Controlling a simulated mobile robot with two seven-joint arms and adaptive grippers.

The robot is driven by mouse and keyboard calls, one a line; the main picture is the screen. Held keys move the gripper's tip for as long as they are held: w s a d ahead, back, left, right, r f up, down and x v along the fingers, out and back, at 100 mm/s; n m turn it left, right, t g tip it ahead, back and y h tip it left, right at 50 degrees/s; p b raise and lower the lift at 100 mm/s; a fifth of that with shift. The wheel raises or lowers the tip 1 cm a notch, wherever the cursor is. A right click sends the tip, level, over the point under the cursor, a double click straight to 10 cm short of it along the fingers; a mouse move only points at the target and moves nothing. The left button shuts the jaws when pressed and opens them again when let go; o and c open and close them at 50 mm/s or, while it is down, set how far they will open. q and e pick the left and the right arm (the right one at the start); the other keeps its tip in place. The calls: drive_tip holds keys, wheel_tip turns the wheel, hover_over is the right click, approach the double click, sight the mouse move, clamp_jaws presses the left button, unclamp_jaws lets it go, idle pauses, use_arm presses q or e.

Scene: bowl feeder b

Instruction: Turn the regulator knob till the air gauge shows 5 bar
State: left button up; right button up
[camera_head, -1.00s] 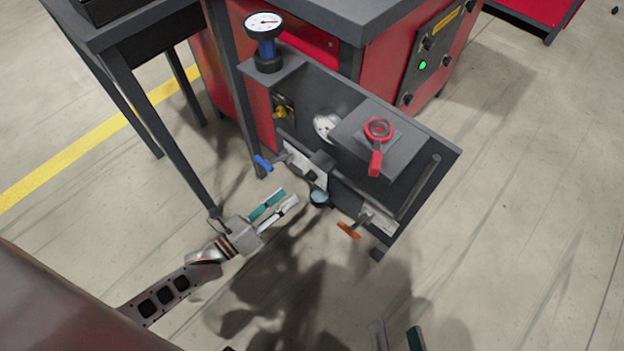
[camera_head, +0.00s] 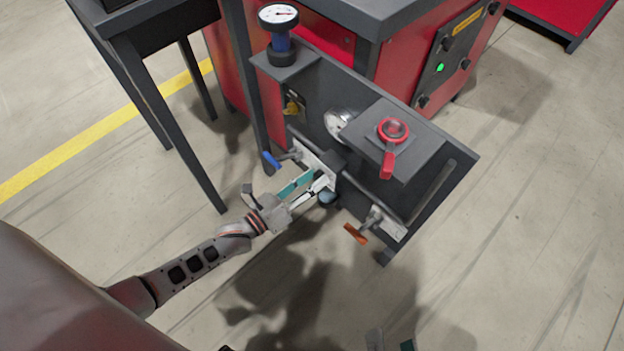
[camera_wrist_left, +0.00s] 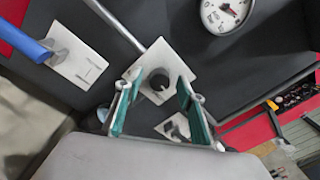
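A black round knob (camera_wrist_left: 158,84) on a pale plate shows in the left wrist view, taken as the regulator knob. My left gripper (camera_head: 325,178) points at it from the lower left in the head view. In the wrist view its two teal-padded fingers (camera_wrist_left: 158,92) are apart, with the knob between and just beyond the tips; a gap shows on both sides. A white round gauge (camera_head: 340,124) is on the dark panel, also in the wrist view (camera_wrist_left: 226,14); its reading is too small to tell. My right gripper (camera_head: 391,342) shows only its separated fingertips at the bottom edge.
A second gauge (camera_head: 278,16) stands on a blue and black post. A blue-handled valve (camera_head: 271,161) is close to my left gripper; an orange handle (camera_head: 356,234) and a red lever (camera_head: 388,160) are to its right. A grey table leg (camera_head: 185,140) stands left of the panel.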

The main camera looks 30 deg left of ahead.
use_arm(q)
drive_tip(key=c, duration=1.1)
drive_tip(key=shift+s+f+n, duration=0.1)
drive_tip(key=shift+n, duration=0.6)
drive_tip(key=n+b, duration=0.1)
drive_tip(key=n, duration=0.1)
drive_tip(key=shift+f+n, duration=0.1)
drive_tip(key=shift+n, duration=0.2)
drive_tip(key=n, duration=0.4)
drive_tip(key=shift+n, duration=0.3)
drive_tip(key=n, duration=0.6)
drive_tip(key=shift+n+t, duration=0.3)
drive_tip(key=shift+t, duration=0.1)
drive_tip(key=shift+f+n+y, duration=0.1)
drive_tip(key=shift+n+y, duration=0.2)
drive_tip(key=shift+n, duration=1.9)
use_arm(e)
drive_tip(key=shift+s+a+f+m, duration=0.1)
drive_tip(key=shift+a+m, duration=0.25)
drive_tip(key=shift+m, duration=0.25)
